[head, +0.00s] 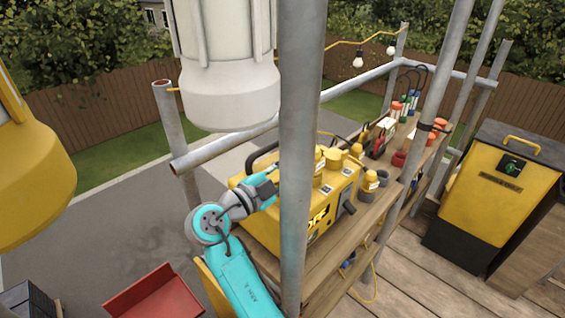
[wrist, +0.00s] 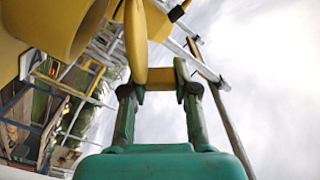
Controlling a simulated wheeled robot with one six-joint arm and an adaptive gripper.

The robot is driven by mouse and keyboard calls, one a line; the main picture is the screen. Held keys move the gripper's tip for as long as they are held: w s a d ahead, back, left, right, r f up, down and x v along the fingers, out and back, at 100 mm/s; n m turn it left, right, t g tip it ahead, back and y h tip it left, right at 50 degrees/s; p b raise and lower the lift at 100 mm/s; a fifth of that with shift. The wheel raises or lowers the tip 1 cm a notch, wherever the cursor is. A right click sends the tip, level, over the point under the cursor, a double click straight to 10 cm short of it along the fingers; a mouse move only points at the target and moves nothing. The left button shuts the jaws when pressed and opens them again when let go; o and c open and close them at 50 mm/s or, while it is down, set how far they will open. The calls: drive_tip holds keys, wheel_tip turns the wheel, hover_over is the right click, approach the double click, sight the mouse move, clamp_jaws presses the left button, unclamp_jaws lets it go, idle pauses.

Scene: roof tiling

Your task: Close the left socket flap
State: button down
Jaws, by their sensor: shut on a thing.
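A yellow power box (head: 258,228) with sockets and caps on top stands on the wooden shelf in the head view. My gripper (wrist: 157,85) is shut on a yellow flap (wrist: 158,79), which lies between its two fingertips in the wrist view. A thin yellow plate (wrist: 136,40) rises just beside the left fingertip, and a large round yellow part (wrist: 45,25) fills the upper left. In the head view my arm reaches the box's top from the left. The scaffold pole hides my fingertips and part of the box there, so the flap's angle cannot be told.
A grey scaffold pole (head: 302,120) stands upright close in front of the box. Tools and coloured caps crowd the shelf (head: 345,240) to the right. A red tray (head: 152,298) lies at lower left, and a yellow-black cabinet (head: 497,195) stands at right.

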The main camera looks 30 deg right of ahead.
drive_tip(key=s+f+m, duration=0.1)
drive_tip(key=f+m, duration=0.1)
drive_tip(key=m, duration=0.1)
drive_tip(key=shift+s+d+m, duration=0.3)
drive_tip(key=shift+s, duration=0.05)
drive_tip(key=shift+s+d+f, duration=0.1)
drive_tip(key=shift+s+f, duration=0.1)
drive_tip(key=shift+f, duration=0.4)
drive_tip(key=shift+s+f, duration=0.2)
drive_tip(key=shift+f, duration=0.35)
drive_tip(key=c, duration=0.9)
unclamp_jaws()
drive_tip(key=shift+o, duration=0.2)
drive_tip(key=v, duration=1.2)
